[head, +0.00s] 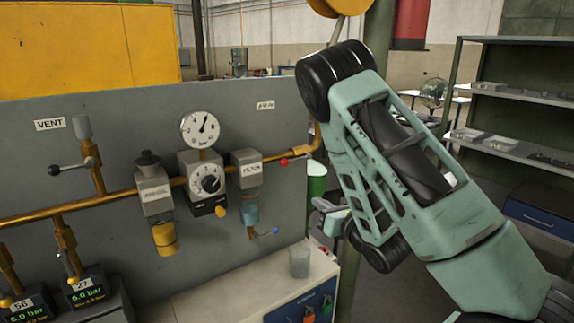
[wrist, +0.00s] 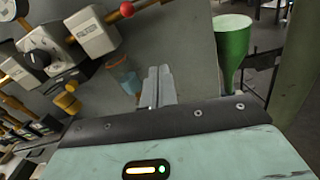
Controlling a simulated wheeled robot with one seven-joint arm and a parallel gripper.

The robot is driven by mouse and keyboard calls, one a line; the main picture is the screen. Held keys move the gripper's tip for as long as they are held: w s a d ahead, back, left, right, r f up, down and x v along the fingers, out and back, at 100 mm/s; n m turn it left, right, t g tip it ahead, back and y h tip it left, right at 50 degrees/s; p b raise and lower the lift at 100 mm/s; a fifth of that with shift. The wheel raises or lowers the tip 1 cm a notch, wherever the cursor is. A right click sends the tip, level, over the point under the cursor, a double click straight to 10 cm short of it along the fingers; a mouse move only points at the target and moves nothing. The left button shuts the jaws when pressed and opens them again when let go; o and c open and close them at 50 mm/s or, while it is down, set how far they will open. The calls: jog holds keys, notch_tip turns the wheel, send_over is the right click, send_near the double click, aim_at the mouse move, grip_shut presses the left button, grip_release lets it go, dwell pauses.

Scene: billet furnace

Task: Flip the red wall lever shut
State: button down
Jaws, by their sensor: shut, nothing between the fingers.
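The red-knobbed wall lever (head: 284,161) is at the right end of the brass pipe on the grey wall panel. Its handle appears to lie roughly along the pipe, with the knob pointing left. In the wrist view the red knob (wrist: 127,9) shows at the top edge, and most of its handle and valve are cut off. My gripper (head: 318,204) is right of and below the lever, apart from it, partly hidden behind my arm. In the wrist view my gripper's fingers (wrist: 159,75) are together and hold nothing.
Left along the pipe are a pressure gauge (head: 200,129), a regulator (head: 204,178) and a black-knobbed lever (head: 55,170). A blue-tipped lever (head: 275,231) hangs below. A grey cup (head: 299,262) stands on the cabinet. A green funnel-shaped container (wrist: 232,45) stands right of my fingers.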

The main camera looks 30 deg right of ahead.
aim_at(296, 160)
jog(key=shift+s+d+r+n+t+y, duration=0.15)
jog(key=shift+r+n+t+y, duration=0.3)
jog(key=shift+n, duration=0.55)
jog(key=w+r+p, duration=0.2)
jog(key=w+r, duration=0.2)
jog(key=w, duration=0.6)
jog(key=shift+w+a+r, duration=0.2)
jog(key=shift+w+r, duration=0.1)
jog(key=shift+w, duration=0.1)
jog(key=shift+w+h, duration=0.15)
jog(key=shift+h, duration=0.2)
